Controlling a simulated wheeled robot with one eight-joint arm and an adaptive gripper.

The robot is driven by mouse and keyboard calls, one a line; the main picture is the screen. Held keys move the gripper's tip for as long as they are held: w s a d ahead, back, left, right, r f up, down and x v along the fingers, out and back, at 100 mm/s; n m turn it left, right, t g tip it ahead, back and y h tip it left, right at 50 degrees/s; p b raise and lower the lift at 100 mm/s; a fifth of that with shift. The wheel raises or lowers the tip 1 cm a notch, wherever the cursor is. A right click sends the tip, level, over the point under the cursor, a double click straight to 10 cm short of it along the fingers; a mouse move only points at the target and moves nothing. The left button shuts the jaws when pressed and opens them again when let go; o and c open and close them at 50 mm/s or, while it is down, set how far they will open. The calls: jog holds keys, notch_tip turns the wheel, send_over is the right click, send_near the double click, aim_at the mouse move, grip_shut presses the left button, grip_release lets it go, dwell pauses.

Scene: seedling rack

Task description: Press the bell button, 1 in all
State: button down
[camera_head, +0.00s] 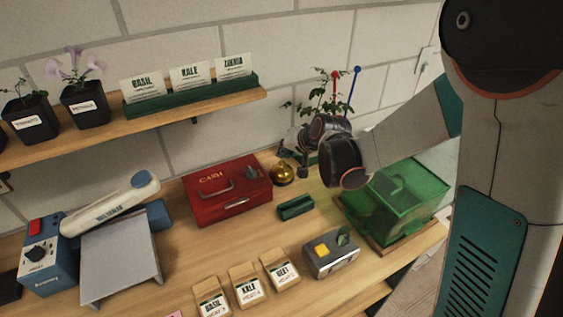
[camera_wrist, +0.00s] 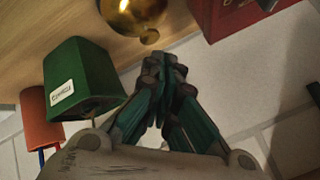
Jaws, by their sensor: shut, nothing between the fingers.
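A round brass bell (camera_head: 282,174) sits on the wooden bench, just right of the red cash box. My gripper (camera_head: 303,172) is beside the bell, on its right in the head view, with its fingers pointing down. In the wrist view the bell (camera_wrist: 132,14) is cut off by the top edge, and a small brass knob on it (camera_wrist: 149,37) faces my fingers. My gripper (camera_wrist: 164,64) is shut and empty there. Its fingertips lie close below the knob in the picture, with a small gap showing. I cannot tell their height over the bell.
The red cash box (camera_head: 228,190) stands left of the bell. A green labelled pot (camera_wrist: 82,80) is near my fingers in the wrist view. A green transparent box (camera_head: 396,200) stands to the right. A small green block (camera_head: 296,207) lies in front.

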jog(key=shift+f, duration=0.15)
jog(key=shift+f+b, duration=0.25)
jog(key=shift+b, duration=0.2)
jog(key=shift+f+b, duration=0.45)
jog(key=shift+f, duration=0.1)
dwell(0.7)
jog(key=shift+r, duration=0.2)
jog(key=shift+r+p, duration=0.65)
jog(key=shift+r, duration=0.1)
jog(key=shift+r+p, duration=1.75)
jog(key=shift+r, duration=0.85)
